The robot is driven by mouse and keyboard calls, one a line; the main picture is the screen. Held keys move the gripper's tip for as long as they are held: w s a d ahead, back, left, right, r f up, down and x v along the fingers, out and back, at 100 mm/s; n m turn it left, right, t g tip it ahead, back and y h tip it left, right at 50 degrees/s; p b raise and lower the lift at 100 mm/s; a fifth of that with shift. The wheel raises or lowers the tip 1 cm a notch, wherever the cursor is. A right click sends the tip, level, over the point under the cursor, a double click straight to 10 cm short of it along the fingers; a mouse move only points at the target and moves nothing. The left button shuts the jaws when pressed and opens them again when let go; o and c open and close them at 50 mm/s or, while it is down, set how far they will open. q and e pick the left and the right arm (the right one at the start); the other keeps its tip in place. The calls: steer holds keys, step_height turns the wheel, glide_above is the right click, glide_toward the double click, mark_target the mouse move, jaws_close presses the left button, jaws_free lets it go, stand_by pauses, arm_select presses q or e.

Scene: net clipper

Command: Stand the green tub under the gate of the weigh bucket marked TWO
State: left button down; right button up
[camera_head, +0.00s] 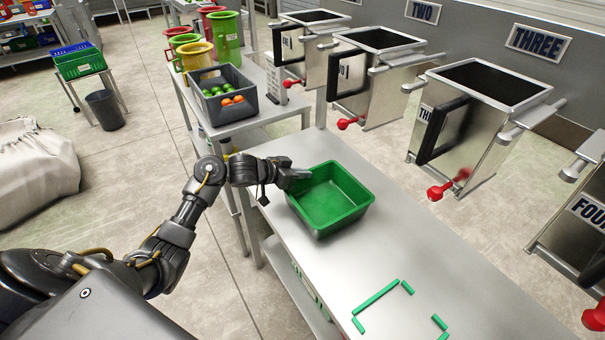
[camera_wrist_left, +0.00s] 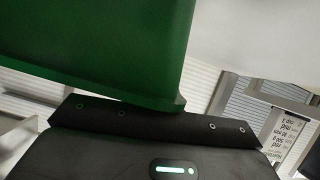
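The green tub (camera_head: 325,222) is empty and stands upright on the steel bench, near the bench's left edge. My left gripper (camera_head: 300,175) is at the tub's far left rim, its fingertips touching or overlapping it. I cannot tell whether the fingers are closed on the rim. In the left wrist view the tub's wall (camera_wrist_left: 100,45) fills the upper left, close above the dark gripper body. The weigh bucket marked TWO (camera_head: 379,40) hangs beyond and right of the tub, with a red-knobbed handle (camera_head: 348,123) low on it. My right gripper is out of view.
Bucket THREE (camera_head: 492,80) hangs to the right and bucket FOUR (camera_head: 597,212) at the right edge. Bucket ONE (camera_head: 315,18) is farther back. Green corner marks (camera_head: 375,297) lie on the near bench (camera_head: 440,270). A grey crate (camera_head: 238,112) of fruit stands beyond the tub.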

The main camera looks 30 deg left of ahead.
arm_select(q)
steer(key=shift+f, duration=0.1)
steer(key=c, duration=1.6)
jaws_free()
steer(key=shift+c, duration=0.2)
steer(key=shift+s+a+r, duration=0.1)
steer(key=shift+s+r, duration=0.1)
steer(key=shift+r, duration=0.05)
steer(key=v, duration=1.1)
steer(key=shift+s, duration=0.3)
steer(key=shift+r, duration=0.1)
